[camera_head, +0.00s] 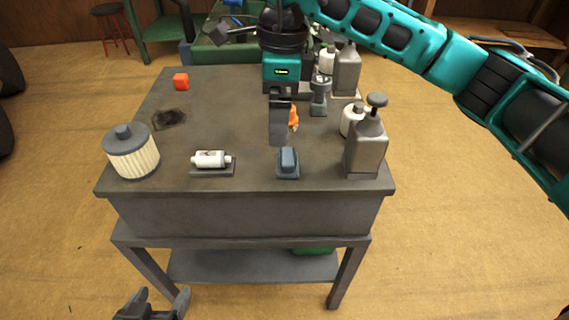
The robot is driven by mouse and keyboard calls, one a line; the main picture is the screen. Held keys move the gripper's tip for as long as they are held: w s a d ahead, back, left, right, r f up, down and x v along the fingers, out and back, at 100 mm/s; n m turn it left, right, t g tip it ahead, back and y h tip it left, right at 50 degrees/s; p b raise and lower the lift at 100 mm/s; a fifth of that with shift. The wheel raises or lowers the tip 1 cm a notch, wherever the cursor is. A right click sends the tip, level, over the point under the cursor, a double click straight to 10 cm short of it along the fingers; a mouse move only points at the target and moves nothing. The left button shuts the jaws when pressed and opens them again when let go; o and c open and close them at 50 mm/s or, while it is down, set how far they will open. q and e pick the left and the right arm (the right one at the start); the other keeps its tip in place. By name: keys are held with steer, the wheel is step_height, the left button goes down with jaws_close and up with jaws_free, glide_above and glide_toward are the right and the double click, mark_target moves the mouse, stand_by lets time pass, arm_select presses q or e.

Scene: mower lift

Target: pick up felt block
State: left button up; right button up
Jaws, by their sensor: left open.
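A blue-grey block (288,160), which looks like the felt block, sits on a small dark base near the front edge of the grey workbench (235,135). My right gripper (279,135) comes in on the teal arm from the right and points down, just behind and above the block in the picture. Its fingers are seen edge-on, so their opening is hidden. My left gripper (152,304) is open and empty at the bottom left, low in front of the bench and far from the block.
A white cylinder on a stand (211,160) and a ribbed filter (131,152) stand left of the block. A grey pump bottle (367,145) stands to its right.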

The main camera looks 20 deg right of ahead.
steer(key=d, duration=0.1)
steer(key=h, duration=0.1)
glide_above(287, 156)
step_height(287, 156, down, 6)
steer(key=shift+s+a+f+b, duration=0.15)
steer(key=shift+f+b, duration=0.1)
steer(key=shift+b, duration=0.2)
steer(key=f, duration=0.5)
steer(key=shift+w+d+f+b, duration=0.2)
steer(key=shift+f+b, duration=0.1)
steer(key=c, duration=1.1)
arm_select(q)
steer(key=shift+f, duration=0.7)
arm_select(e)
steer(key=shift+c, duration=0.2)
steer(key=shift+r, duration=0.15)
arm_select(q)
steer(key=shift+s+a+r+p, duration=0.15)
steer(key=shift+r+p, duration=0.2)
steer(key=shift+p, duration=0.25)
steer(key=shift+s+a+r+p, duration=0.1)
steer(key=shift+r+p, duration=0.25)
steer(key=shift+p, duration=0.25)
arm_select(e)
step_height(287, 156, up, 20)
